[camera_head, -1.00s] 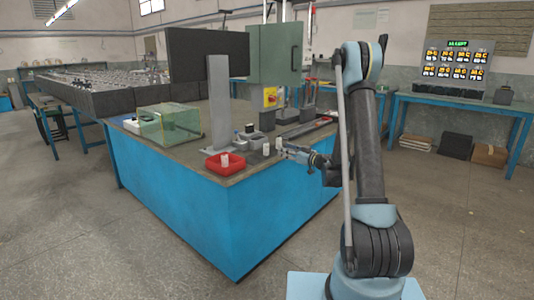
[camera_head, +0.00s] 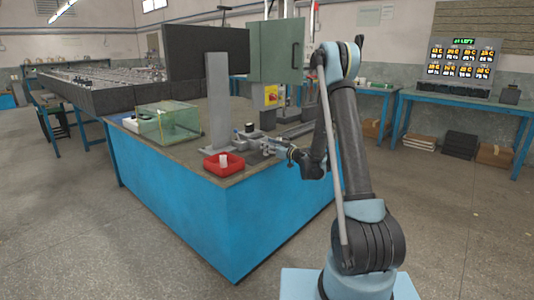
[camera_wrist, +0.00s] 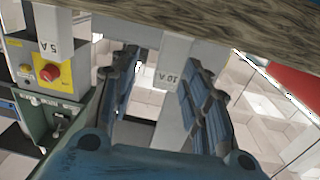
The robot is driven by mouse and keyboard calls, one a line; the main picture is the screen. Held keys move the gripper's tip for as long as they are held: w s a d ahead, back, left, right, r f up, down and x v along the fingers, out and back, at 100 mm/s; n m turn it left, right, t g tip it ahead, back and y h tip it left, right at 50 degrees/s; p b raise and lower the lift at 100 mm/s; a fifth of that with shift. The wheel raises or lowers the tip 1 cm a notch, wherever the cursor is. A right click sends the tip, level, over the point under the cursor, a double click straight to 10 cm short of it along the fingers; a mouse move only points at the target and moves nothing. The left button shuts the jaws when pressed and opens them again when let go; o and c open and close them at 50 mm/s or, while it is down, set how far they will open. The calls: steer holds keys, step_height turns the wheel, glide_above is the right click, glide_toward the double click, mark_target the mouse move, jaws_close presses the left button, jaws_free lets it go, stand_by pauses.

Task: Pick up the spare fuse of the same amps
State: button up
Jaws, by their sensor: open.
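My gripper (camera_head: 268,147) is at the corner of the blue bench, beside the red tray. In the wrist view its two blue fingers (camera_wrist: 160,85) are apart. The blocks near my gripper are hard to make out there.
A yellow switch plate with a red knob (camera_wrist: 48,73) is left of the fingers in the wrist view. A grey post (camera_head: 217,100), a green cabinet (camera_head: 277,52) and a clear green box (camera_head: 170,122) stand on the bench. The floor in front is clear.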

steer(key=shift+w+a, duration=0.15)
steer(key=shift+a, duration=0.7)
steer(key=shift+d, duration=0.25)
jaws_close()
steer(key=shift+w, duration=0.1)
